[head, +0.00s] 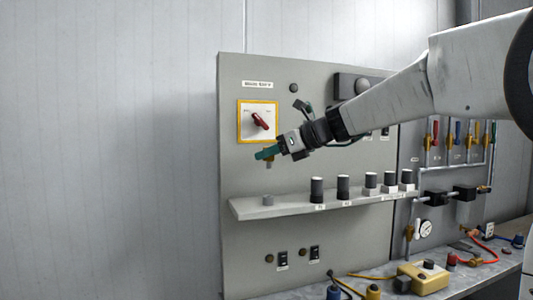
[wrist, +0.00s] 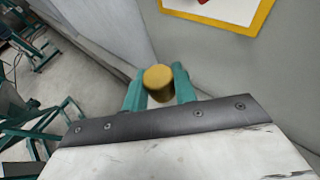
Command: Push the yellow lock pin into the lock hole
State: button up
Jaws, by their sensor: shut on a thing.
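My gripper (head: 267,154) has teal fingers and is in front of the grey panel, just below the yellow-framed switch plate (head: 243,136) with its red handle (head: 260,121). In the wrist view the fingers (wrist: 160,92) are shut on the yellow lock pin (wrist: 158,77), a short cylinder with its round end facing the camera. In the head view a small brassy part of the pin (head: 268,163) shows under the fingers. The lock hole cannot be made out in either view. The pin appears apart from the panel, though the gap is hard to judge.
A shelf (head: 285,209) with several black and grey knobs juts out below my gripper. A dark round button (head: 294,88) is above. To the right are pipes with coloured handles and a gauge (head: 425,228). A yellow box (head: 424,277) lies on the bench. The left wall is clear.

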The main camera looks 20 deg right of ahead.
jog(key=shift+a, duration=0.15)
jog(key=shift+f, duration=2.9)
jog(key=shift+f, duration=1.7)
jog(key=o, duration=1)
jog(key=shift+o, duration=0.2)
